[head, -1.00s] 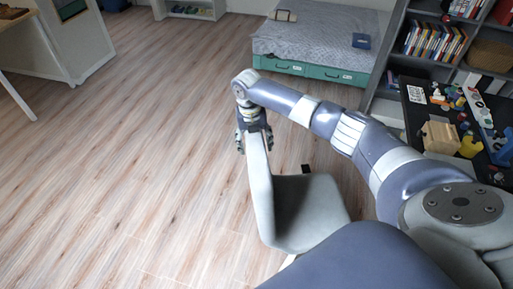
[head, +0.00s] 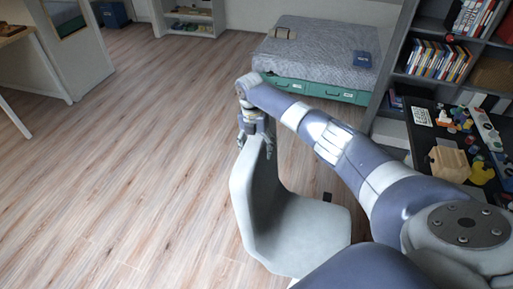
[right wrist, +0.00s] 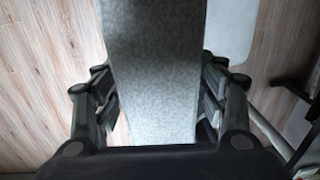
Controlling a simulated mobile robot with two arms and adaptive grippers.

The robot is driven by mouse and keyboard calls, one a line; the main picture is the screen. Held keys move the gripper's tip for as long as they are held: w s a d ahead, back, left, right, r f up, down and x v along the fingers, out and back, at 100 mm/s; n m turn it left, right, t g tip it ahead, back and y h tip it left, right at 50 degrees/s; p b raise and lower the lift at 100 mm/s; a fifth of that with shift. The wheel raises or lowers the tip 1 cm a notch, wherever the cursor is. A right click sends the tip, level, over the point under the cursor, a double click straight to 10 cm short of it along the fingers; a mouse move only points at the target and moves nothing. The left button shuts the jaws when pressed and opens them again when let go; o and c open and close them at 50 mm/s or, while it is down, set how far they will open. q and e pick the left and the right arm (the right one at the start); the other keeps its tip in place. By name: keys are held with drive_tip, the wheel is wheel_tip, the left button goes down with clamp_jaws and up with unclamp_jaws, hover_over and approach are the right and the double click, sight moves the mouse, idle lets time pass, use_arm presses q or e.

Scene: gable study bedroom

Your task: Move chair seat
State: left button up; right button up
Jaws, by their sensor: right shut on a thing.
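The grey chair seat (head: 290,225) has a curved shell with an upright back, and stands close in front of my body in the head view. My right gripper (head: 256,138) is shut on the top edge of its backrest. In the right wrist view the backrest's grey edge (right wrist: 152,75) runs between the two fingers of my right gripper (right wrist: 153,110), and part of the seat (right wrist: 225,30) shows at the upper right. The chair's lower part is mostly hidden by the shell and my own body. My left gripper is not in view.
A bed with green drawers (head: 310,90) stands at the back. A bookshelf (head: 440,55) and a dark desk with toys (head: 430,130) are on the right. A wooden-topped desk (head: 14,32) is at the far left. The wooden floor (head: 130,170) on the left is clear.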

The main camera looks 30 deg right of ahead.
drive_tip(key=shift+d, duration=0.1)
drive_tip(key=o, duration=1.5)
drive_tip(key=shift+r, duration=0.3)
drive_tip(key=r, duration=1.1)
drive_tip(key=shift+w+a+r, duration=0.15)
drive_tip(key=shift+w+a, duration=0.15)
drive_tip(key=shift+w, duration=0.1)
